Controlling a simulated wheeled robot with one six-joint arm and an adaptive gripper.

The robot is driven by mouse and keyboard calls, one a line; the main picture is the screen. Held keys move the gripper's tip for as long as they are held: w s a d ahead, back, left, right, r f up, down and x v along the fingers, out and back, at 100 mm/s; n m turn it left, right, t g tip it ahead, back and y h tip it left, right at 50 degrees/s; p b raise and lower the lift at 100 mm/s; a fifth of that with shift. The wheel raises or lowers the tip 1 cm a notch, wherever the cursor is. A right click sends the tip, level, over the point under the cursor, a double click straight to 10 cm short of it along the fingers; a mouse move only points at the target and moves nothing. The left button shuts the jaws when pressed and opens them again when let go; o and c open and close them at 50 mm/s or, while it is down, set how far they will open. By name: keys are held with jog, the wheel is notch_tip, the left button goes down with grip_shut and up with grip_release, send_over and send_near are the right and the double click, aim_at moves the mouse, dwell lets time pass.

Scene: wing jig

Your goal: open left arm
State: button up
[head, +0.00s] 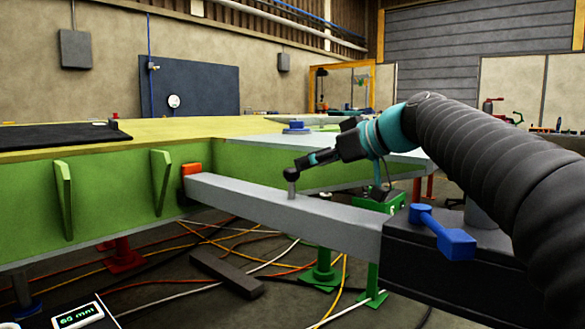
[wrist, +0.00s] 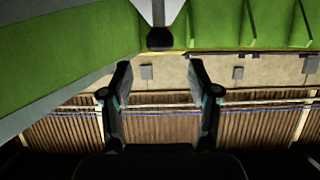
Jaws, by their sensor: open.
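A grey jig arm (head: 240,196) reaches from a dark block (head: 440,250) at right to the green wing, with an orange pad (head: 192,169) at its tip by the wing's edge. A short post with a dark round knob (head: 291,174) stands upright on the arm. My gripper (head: 312,160) is at the knob's upper right, close to it. In the wrist view my gripper (wrist: 160,68) is open and empty, and the knob (wrist: 160,39) lies just above the fingertips, centred between them. Whether they touch it cannot be told.
A blue handle (head: 442,232) sits on the dark block. The green wing (head: 100,190) with ribs runs along the left. Cables, a dark bar (head: 227,273) and green stands (head: 322,268) are on the floor below. A display (head: 77,315) reads 60 mm.

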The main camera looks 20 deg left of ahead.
aim_at(291, 168)
jog(key=x, duration=0.7)
jog(key=shift+r+p, duration=0.1)
jog(key=shift+p, duration=0.25)
jog(key=shift+d, duration=0.1)
jog(key=shift+c, duration=0.3)
grip_shut()
